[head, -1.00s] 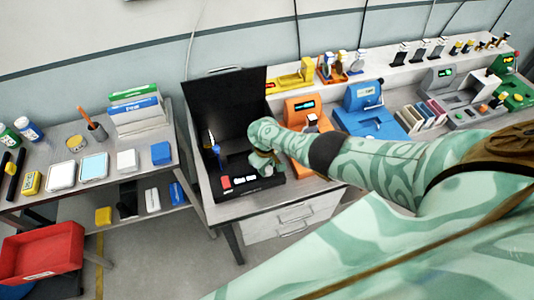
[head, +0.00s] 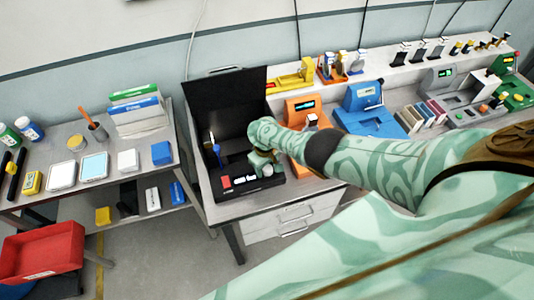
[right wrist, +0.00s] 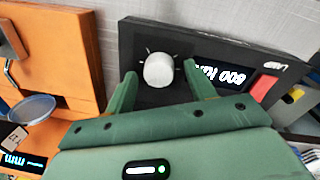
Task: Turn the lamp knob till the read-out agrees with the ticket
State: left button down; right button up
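The lamp knob (right wrist: 159,70) is a round white knob on the front of a black box (head: 228,192), with pale tick marks around it. A lit read-out (right wrist: 219,75) beside it shows white characters, upside down in the right wrist view and not surely legible. My right gripper (right wrist: 160,72) is open, with one green finger on each side of the knob and visible gaps between. In the head view the knob (head: 267,170) shows just below the gripper (head: 262,158). I cannot make out the ticket for certain. My left gripper is not in view.
A red switch (right wrist: 265,87) sits beside the read-out. An orange machine (head: 300,106) stands close to the black box, with a blue machine (head: 366,112) beyond. The black box's tall lid (head: 225,103) stands open behind. A side table (head: 116,185) at left holds several small items.

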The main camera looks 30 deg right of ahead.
notch_tip(320, 180, up, 11)
jog(key=p, duration=1)
notch_tip(320, 180, up, 5)
send_over(266, 169)
jog(key=shift+a+r, duration=0.15)
jog(key=shift+a, duration=0.1)
